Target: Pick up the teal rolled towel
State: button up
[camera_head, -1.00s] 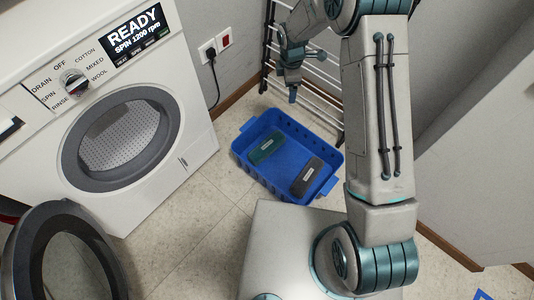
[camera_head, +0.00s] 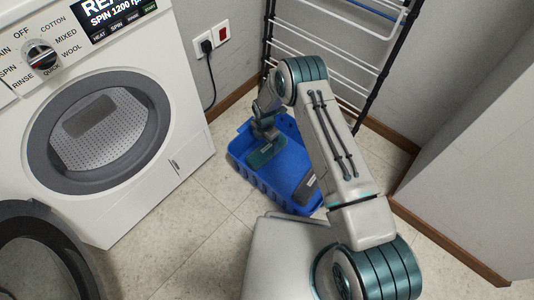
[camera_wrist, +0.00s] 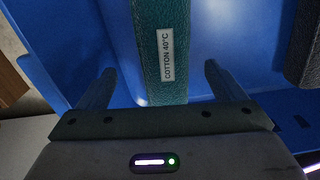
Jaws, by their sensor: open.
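The teal rolled towel (camera_head: 264,154) lies in the left part of a blue basket (camera_head: 292,165) on the floor. In the wrist view the towel (camera_wrist: 166,50) runs up the middle and bears a white label reading "COTTON 40°C". My gripper (camera_wrist: 157,70) is open, with one finger on each side of the towel and a gap to it on both sides. In the head view my arm reaches down into the basket, and the gripper hides part of the towel's upper side. I cannot tell the exact height of the fingertips over the basket floor.
A dark grey rolled towel (camera_head: 306,188) lies at the basket's right, partly behind my arm. A washing machine (camera_head: 180,125) with its round door (camera_head: 45,250) open stands at left. A drying rack (camera_head: 350,45) stands behind the basket, and a white panel is at right.

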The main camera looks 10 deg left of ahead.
aim_at(267, 147)
notch_tip(267, 147, down, 2)
jog(key=shift+f+b, duration=0.25)
jog(key=shift+b, duration=0.05)
jog(key=f+b, duration=0.2)
jog(key=f, duration=0.1)
jog(key=f+b, duration=0.1)
jog(key=f, duration=0.1)
jog(key=shift+d+f, duration=0.1)
jog(key=shift+d, duration=0.3)
jog(key=c, duration=1.2)
notch_tip(267, 147, up, 10)
jog(key=p, duration=0.4)
jog(key=shift+p, duration=0.35)
